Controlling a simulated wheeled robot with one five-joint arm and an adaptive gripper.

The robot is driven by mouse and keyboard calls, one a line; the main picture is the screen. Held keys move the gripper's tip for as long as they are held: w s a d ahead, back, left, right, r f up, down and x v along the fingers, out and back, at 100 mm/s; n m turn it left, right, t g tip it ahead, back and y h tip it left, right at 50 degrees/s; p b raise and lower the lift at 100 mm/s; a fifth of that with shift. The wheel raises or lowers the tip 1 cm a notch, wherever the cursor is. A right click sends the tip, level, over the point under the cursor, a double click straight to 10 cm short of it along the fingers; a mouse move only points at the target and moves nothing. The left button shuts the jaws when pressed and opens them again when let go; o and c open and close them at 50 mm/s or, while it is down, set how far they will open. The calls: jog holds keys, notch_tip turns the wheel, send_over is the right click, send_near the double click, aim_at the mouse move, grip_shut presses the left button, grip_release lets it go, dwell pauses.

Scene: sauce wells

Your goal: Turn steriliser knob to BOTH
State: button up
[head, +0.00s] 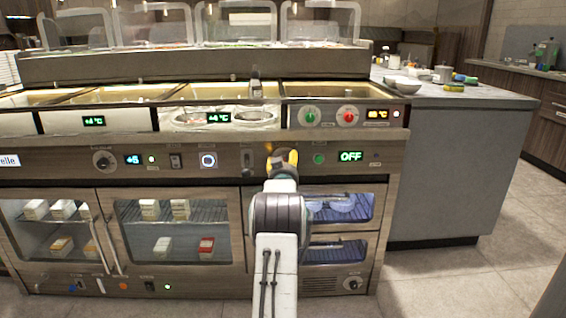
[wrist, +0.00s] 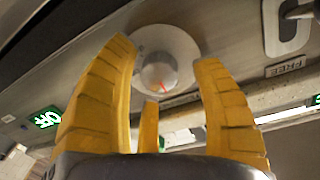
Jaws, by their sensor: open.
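The steriliser knob (wrist: 158,74) shows in the wrist view as a round grey knob with a red pointer line on a pale round dial. The dial's markings are not readable. My gripper (wrist: 164,52) is open, with its yellow fingers on either side of the knob in the picture; I see no clear contact. In the head view my gripper (head: 283,157) is in front of the control panel and hides the knob. A green OFF display (head: 351,156) is right of it; a display also shows at the left of the wrist view (wrist: 46,118).
A green button (head: 319,159) sits between my gripper and the OFF display. A latch (head: 247,160) is close on the left. A glass-fronted lit cabinet (head: 345,208) is below. Open floor lies to the right.

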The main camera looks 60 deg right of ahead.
jog(key=shift+r, duration=0.1)
grip_shut()
dwell(0.6)
